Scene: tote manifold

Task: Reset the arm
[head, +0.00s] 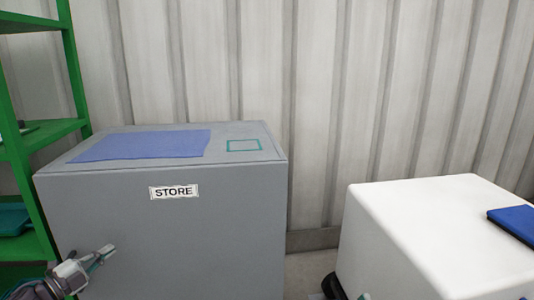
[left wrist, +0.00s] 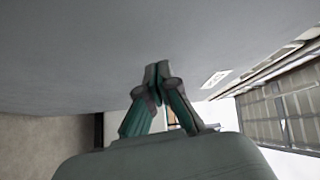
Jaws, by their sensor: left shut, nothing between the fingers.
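My left gripper (head: 105,251) is at the lower left of the head view, in front of the front face of a grey cabinet (head: 230,230) labelled STORE. It also shows in the left wrist view (left wrist: 157,72), where its fingers meet at the tips with nothing between them. The cabinet's grey face (left wrist: 80,50) fills much of that view. I cannot tell whether the fingertips touch it. My right gripper does not show clearly in either view.
A blue mat (head: 145,145) and a teal square outline (head: 244,146) are on the cabinet top. A green shelf rack (head: 75,70) stands at the left. A white block (head: 430,235) with a blue item (head: 515,222) on it stands at the right. A corrugated wall (head: 330,90) closes off the back.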

